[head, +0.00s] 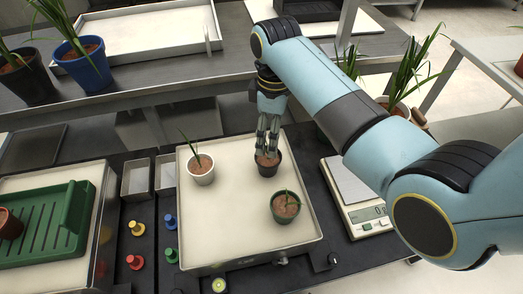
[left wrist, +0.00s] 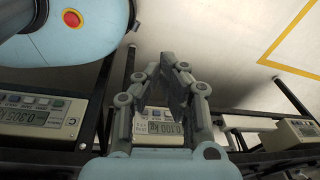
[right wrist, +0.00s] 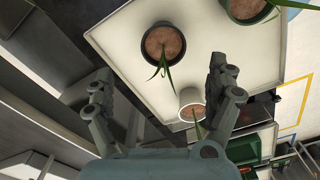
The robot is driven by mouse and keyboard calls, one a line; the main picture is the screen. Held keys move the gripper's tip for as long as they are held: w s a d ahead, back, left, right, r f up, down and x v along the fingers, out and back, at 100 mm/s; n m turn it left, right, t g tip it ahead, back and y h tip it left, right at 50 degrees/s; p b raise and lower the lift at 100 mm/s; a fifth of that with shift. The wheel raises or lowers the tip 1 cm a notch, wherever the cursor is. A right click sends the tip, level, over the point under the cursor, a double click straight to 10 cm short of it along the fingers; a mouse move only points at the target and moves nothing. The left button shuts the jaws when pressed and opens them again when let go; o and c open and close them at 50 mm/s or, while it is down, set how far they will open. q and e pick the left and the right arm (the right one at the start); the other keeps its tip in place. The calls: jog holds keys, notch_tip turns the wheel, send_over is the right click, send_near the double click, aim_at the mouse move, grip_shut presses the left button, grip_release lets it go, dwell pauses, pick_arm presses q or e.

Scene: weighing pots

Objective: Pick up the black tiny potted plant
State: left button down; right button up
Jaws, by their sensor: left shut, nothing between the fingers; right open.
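The black tiny potted plant (head: 268,170) stands upright on the cream tray (head: 232,225) in the head view. In the right wrist view the black pot (right wrist: 164,45) shows its brown soil and a few green leaves. My right gripper (head: 268,148) points down over this pot in the head view and partly hides its plant. In the right wrist view the right gripper (right wrist: 160,74) is open, with the pot ahead between the finger lines and not gripped. My left gripper (left wrist: 170,65) shows only in the left wrist view, shut and empty.
A white pot (head: 201,173) and a green pot (head: 285,208) share the tray. A scale (head: 363,217) stands to its right. Coloured weights (head: 169,221), small bins (head: 136,178) and a green rack (head: 50,218) lie to the left. My right arm covers much of the right side.

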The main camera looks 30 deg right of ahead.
send_over(270, 159)
jog(key=f, duration=0.4)
jog(key=shift+d+b, duration=0.2)
jog(key=shift+b, duration=0.15)
jog(key=shift+f, duration=0.3)
notch_tip(270, 159, down, 5)
jog(key=shift+a+r+b, duration=0.15)
jog(key=shift+r+b, duration=0.05)
jog(key=shift+b, duration=0.45)
jog(key=shift+f, duration=0.25)
jog(key=shift+c, duration=0.7)
jog(key=c, duration=0.4)
pick_arm(q)
jog(key=s+f, duration=0.2)
jog(key=s, duration=0.1)
jog(key=shift+d+f+g, duration=0.1)
jog(key=shift+f+g, duration=0.1)
jog(key=shift+g, duration=0.1)
pick_arm(e)
jog(key=c, duration=0.8)
jog(key=shift+o, duration=0.2)
jog(key=shift+r, duration=0.1)
